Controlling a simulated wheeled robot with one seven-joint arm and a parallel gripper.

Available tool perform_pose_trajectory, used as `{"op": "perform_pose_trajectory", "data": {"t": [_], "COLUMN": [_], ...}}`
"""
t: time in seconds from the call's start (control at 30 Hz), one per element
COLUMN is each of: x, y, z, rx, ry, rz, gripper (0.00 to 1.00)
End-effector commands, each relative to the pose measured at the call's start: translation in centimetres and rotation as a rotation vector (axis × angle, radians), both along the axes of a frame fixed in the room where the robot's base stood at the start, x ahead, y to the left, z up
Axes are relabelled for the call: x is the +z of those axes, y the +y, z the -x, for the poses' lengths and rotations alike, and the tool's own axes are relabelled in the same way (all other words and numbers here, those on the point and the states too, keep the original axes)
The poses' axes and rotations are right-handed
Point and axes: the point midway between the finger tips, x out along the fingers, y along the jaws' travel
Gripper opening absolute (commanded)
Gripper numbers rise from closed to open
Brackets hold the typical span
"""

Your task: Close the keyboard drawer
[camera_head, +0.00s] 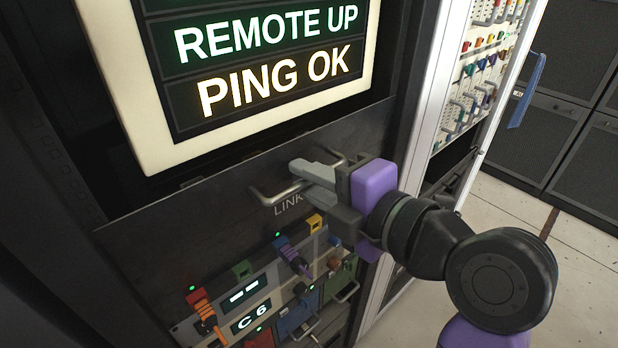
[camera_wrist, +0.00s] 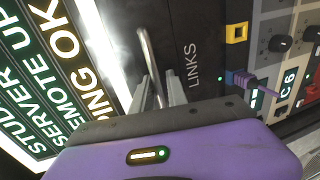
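The keyboard drawer has a dark front panel (camera_head: 190,225) labelled LINKS, below a lit screen. Its metal bar handle (camera_head: 270,194) shows beside my fingers, and also in the wrist view (camera_wrist: 150,62). My gripper (camera_head: 316,168) is at the handle from the right, with its fingertips near the panel. In the wrist view my fingers (camera_wrist: 158,92) lie on either side of the bar, close to it. I cannot tell whether they press on it. How far the drawer stands out is hard to judge; no keyboard shows.
The cream-framed screen (camera_head: 115,62) is just above the drawer. Below are a module marked C 6 (camera_head: 250,317) and coloured plugs with cables (camera_head: 203,310). A white-framed rack (camera_head: 424,120) stands to the right, with open floor (camera_head: 585,270) beyond it.

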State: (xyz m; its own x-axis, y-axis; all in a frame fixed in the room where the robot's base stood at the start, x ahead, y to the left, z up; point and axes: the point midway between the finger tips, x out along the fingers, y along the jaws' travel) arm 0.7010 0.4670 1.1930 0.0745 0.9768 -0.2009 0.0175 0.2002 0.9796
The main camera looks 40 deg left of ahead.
Motion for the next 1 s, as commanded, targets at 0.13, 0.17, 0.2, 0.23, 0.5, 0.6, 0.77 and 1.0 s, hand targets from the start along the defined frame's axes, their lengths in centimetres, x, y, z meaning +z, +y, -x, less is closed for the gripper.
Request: {"op": "perform_pose_trajectory", "data": {"t": [0.13, 0.17, 0.2, 0.23, 0.5, 0.6, 0.77, 1.0], "x": [0.5, 0.6, 0.6, 0.6, 0.8, 1.1, 1.5, 1.7], "y": [0.1, 0.1, 0.0, 0.0, -3.3, -4.9, -6.9, -7.7], "z": [0.0, 0.0, -0.1, -0.1, 0.1, 0.2, 0.4, 0.6], "rx": [-0.002, -0.002, -0.003, -0.003, -0.005, -0.005, -0.003, -0.001], "ry": [-0.005, -0.006, -0.007, -0.007, -0.006, -0.005, -0.002, -0.001], "rz": [-0.011, -0.011, -0.012, -0.012, -0.009, -0.007, -0.004, -0.002], "gripper": [0.31, 0.31, 0.31, 0.31, 0.31, 0.31, 0.31, 0.31]}}
